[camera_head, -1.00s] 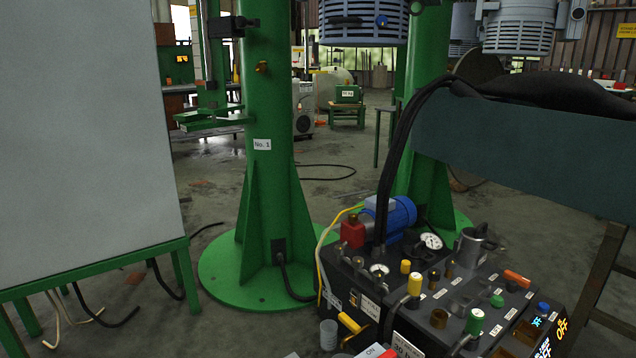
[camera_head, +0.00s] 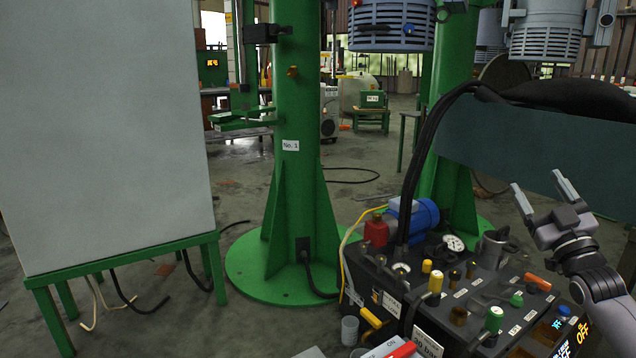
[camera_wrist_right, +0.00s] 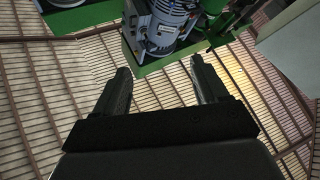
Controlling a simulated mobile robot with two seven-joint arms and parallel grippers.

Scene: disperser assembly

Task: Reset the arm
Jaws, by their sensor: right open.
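My right gripper (camera_head: 541,195) is raised at the right of the head view, above the right end of the black control unit. Its two fingers are spread apart, pointing up, with nothing between them. In the right wrist view the open fingers (camera_wrist_right: 162,90) point toward the roof and a grey motor housing (camera_wrist_right: 170,25) on a green structure. My left gripper is not in view.
The control unit (camera_head: 392,292) carries knobs, gauges and a blue motor (camera_head: 413,217). A green column (camera_head: 291,130) stands behind it. A whiteboard on a green frame (camera_head: 112,130) fills the left. A dark teal panel (camera_head: 535,160) lies behind my right gripper.

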